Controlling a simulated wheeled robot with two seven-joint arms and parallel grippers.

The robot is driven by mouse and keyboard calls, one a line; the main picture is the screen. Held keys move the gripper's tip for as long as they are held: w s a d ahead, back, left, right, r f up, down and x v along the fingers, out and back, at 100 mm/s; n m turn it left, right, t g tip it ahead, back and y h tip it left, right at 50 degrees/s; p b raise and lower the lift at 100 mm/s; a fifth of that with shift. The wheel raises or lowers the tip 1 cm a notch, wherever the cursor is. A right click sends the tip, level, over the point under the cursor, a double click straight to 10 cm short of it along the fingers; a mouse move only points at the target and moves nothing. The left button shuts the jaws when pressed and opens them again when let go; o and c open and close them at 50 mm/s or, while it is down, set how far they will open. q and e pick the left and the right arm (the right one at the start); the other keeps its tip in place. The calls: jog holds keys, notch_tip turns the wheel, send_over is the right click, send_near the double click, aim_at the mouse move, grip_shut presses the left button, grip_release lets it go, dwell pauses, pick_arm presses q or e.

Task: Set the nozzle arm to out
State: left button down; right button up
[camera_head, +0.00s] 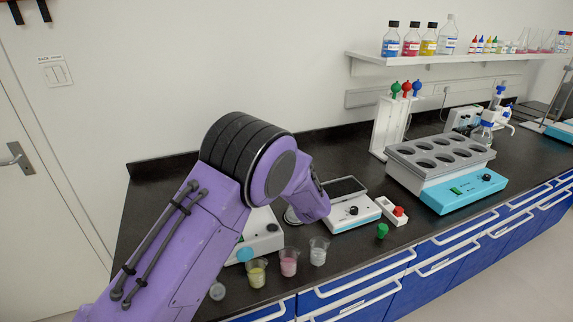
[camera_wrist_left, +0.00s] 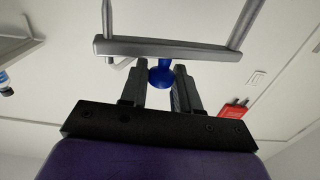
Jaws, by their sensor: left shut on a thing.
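My left gripper (camera_wrist_left: 163,80) shows in the left wrist view with its two dark fingers on either side of a round blue knob (camera_wrist_left: 160,75). It is shut on that knob. A grey metal bar (camera_wrist_left: 180,49) with two rods crosses just beyond the fingertips. I cannot tell for sure whether the bar belongs to the nozzle arm. In the head view my purple left arm hides the gripper and what it holds. Behind the arm, a white device with a dark knob (camera_head: 271,227) is partly covered. My right gripper is not in view.
Beakers with yellow (camera_head: 257,273), pink (camera_head: 289,262) and clear (camera_head: 318,251) contents stand near the counter's front edge. A white device with a dark plate (camera_head: 353,211) and a blue block heater (camera_head: 465,195) stand to the right. A bottle shelf (camera_head: 430,58) hangs above.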

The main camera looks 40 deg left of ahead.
pick_arm(q)
jog(key=shift+r, duration=0.2)
jog(key=c, duration=1.1)
grip_release()
jog(key=shift+o, duration=0.9)
jog(key=shift+w+a+f, duration=0.1)
jog(key=shift+w+f, duration=0.05)
jog(key=b+v, duration=0.2)
jog(key=v, duration=0.8)
jog(key=shift+d+b, duration=0.2)
jog(key=shift+b, duration=0.2)
